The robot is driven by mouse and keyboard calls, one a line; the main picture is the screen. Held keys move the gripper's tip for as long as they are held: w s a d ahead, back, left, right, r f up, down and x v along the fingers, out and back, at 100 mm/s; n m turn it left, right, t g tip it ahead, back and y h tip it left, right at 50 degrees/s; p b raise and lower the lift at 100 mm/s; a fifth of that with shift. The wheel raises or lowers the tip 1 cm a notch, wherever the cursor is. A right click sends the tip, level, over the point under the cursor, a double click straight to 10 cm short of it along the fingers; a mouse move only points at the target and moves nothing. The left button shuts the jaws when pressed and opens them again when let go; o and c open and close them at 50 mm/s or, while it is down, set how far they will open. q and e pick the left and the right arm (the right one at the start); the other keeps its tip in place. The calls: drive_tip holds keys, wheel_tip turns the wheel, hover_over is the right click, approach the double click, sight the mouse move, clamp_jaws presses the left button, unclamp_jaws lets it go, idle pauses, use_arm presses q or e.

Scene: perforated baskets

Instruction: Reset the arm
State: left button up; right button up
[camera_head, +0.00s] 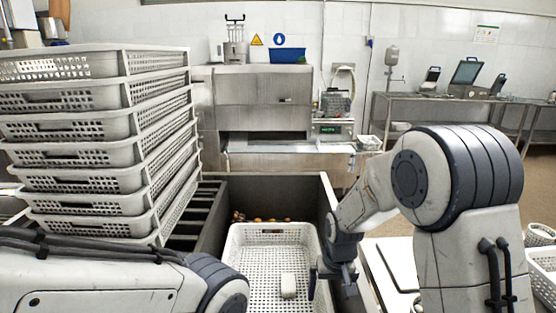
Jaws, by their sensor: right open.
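My right arm comes in from the right and bends down to the left. Its dark gripper (334,283) is open over the right rim of a white perforated basket (250,240). A small pale block-like item (288,285) lies in that basket, left of the gripper and apart from it. My left arm lies across the lower left, and its gripper is out of view.
A tall stack of light grey perforated baskets (90,130) stands at the left. The white basket sits in a dark grey bin (290,188), with brownish items (262,217) behind it. A steel machine (262,100) stands at the back. White baskets (541,270) are at the right edge.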

drive_tip(key=s+d+r+t, duration=0.1)
drive_tip(key=s+d+r, duration=0.15)
drive_tip(key=s, duration=0.45)
drive_tip(key=s+d+r, duration=0.2)
drive_tip(key=s+d, duration=0.1)
drive_tip(key=s, duration=0.3)
drive_tip(key=s+a+r+n+g+p, duration=0.2)
drive_tip(key=s+a+r+n+p, duration=0.4)
drive_tip(key=s+a+r, duration=0.5)
drive_tip(key=s+a+n, duration=0.1)
drive_tip(key=s+a, duration=0.1)
drive_tip(key=shift+s+a+r+y, duration=0.2)
drive_tip(key=shift+s+r+y, duration=0.05)
drive_tip(key=shift+s+y, duration=0.15)
